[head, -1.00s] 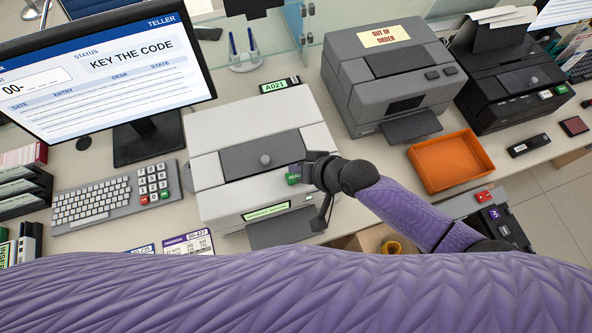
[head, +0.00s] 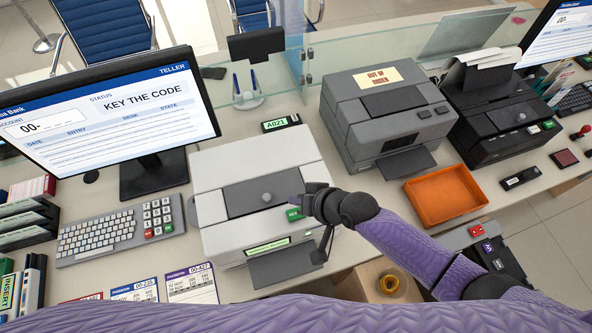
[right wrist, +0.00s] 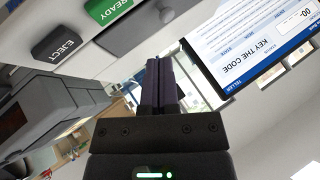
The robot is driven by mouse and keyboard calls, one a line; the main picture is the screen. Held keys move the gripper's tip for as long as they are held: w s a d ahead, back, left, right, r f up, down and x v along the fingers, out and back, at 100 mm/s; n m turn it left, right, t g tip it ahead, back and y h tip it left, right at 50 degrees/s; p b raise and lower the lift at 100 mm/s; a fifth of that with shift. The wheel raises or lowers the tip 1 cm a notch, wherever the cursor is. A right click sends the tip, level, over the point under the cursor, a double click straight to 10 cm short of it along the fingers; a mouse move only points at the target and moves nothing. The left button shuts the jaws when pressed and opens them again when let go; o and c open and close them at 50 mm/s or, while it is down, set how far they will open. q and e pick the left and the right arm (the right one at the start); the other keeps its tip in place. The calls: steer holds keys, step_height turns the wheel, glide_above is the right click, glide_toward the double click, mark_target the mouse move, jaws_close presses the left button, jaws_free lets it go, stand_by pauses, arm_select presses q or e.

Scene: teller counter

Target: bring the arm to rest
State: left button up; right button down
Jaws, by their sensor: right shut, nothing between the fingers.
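My right arm (head: 405,238) comes in from the lower right in the head view, its purple sleeve ending in a dark wrist. My right gripper (head: 312,199) is at the front right of the light grey machine (head: 225,180), by its green button (head: 294,213). In the right wrist view the right gripper (right wrist: 155,72) has its fingers together with nothing between them. Whether the gripper touches the machine I cannot tell. My left gripper is out of view.
A monitor (head: 110,105) reading KEY THE CODE and a keyboard (head: 100,237) stand at left. A grey machine marked OUT OF ORDER (head: 350,125), an orange tray (head: 445,196) and a black printer (head: 500,115) are at right. Cards (head: 190,285) lie at the front edge.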

steer(key=s+d+r+g+h, duration=0.1)
steer(key=s+d+r+h, duration=0.3)
steer(key=s+d, duration=0.3)
steer(key=s+d+r+g+h, duration=0.1)
steer(key=s+d+r+h, duration=0.25)
steer(key=s+d, duration=0.35)
step_height(320, 180, down, 30)
steer(key=s+g+b, duration=0.1)
steer(key=s+b, duration=0.1)
steer(key=b, duration=1.1)
steer(key=s+d+f+g+b, duration=0.1)
steer(key=s+f+b, duration=0.4)
steer(key=f, duration=0.5)
steer(key=s+d+f+b, duration=0.2)
steer(key=s+f+b, duration=0.3)
steer(key=s+f, duration=0.4)
step_height(320, 180, down, 2)
steer(key=shift+s+d+f+n+g, duration=0.15)
steer(key=shift+f+n+g, duration=0.1)
steer(key=shift+n+g, duration=0.15)
